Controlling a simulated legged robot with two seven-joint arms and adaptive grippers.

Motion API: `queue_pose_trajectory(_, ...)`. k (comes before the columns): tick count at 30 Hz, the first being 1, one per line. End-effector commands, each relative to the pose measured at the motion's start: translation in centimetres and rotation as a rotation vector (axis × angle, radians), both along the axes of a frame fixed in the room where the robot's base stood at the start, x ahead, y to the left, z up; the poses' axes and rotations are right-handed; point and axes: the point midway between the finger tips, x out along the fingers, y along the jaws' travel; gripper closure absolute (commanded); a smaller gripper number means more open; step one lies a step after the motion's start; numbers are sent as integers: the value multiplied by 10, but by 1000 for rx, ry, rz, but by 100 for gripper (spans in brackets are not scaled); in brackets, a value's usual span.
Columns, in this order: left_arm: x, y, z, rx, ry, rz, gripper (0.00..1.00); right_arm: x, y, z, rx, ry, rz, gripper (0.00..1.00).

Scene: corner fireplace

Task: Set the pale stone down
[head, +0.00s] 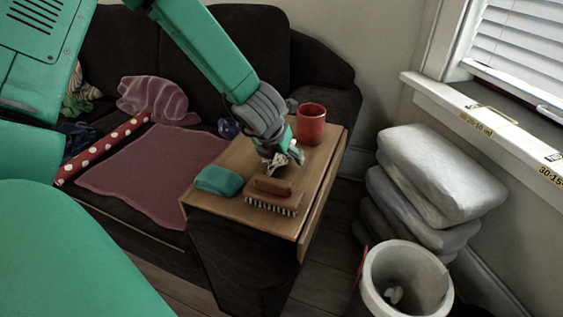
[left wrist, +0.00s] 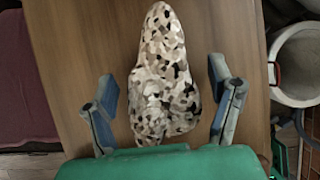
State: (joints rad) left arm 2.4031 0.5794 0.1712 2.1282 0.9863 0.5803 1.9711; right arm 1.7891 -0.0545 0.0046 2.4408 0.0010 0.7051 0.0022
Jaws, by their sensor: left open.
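The pale stone (left wrist: 163,80) is speckled white, grey, brown and black. In the left wrist view it lies lengthwise over the wooden tabletop (left wrist: 85,60), between the spread fingers, with a gap on each side. In the head view only a small pale part of it shows under my left gripper (head: 278,160), which points down over the small wooden table (head: 225,167). My left gripper is open and neither finger touches the stone. The stone appears to rest on the tabletop. My right gripper is not in view.
On the table, a red mug (head: 311,125) stands behind the gripper, a brown brush (head: 272,196) lies in front, and a teal item (head: 218,181) lies front left. A dark sofa (head: 235,50) is behind. Grey cushion-like blocks (head: 440,175) and a white bin (head: 405,280) stand right.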

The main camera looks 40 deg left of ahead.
Motion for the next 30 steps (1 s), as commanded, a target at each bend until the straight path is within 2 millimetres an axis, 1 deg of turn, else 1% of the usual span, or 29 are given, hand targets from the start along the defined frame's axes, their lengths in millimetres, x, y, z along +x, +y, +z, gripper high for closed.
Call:
queue_pose_trajectory(1, 1, 0, -3, 0, -1, 0, 24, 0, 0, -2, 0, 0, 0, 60)
queue_pose_trajectory(8, 2, 1, -2, -1, -1, 0, 24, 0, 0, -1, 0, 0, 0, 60)
queue_pose_trajectory(9, 2, 1, -2, -1, -1, 0, 39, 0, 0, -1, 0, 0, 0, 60)
queue_pose_trajectory(11, 2, 1, -2, -1, -1, 0, 60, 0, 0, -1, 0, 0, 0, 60)
queue_pose_trajectory(12, 2, 1, -2, -1, -1, 0, 74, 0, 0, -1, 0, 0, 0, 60)
queue_pose_trajectory(14, 2, 1, -2, -1, -1, 0, 95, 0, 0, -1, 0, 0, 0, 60)
queue_pose_trajectory(15, 2, 1, -2, -1, -1, 0, 100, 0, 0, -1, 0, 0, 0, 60)
queue_pose_trajectory(23, 3, 0, 2, 0, -3, 0, 100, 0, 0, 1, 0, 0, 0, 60)
queue_pose_trajectory(26, 3, 0, 13, -1, -5, 1, 100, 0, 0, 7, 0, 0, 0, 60)
queue_pose_trajectory(30, 3, 0, 41, 0, -7, 0, 100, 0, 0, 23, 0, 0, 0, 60)
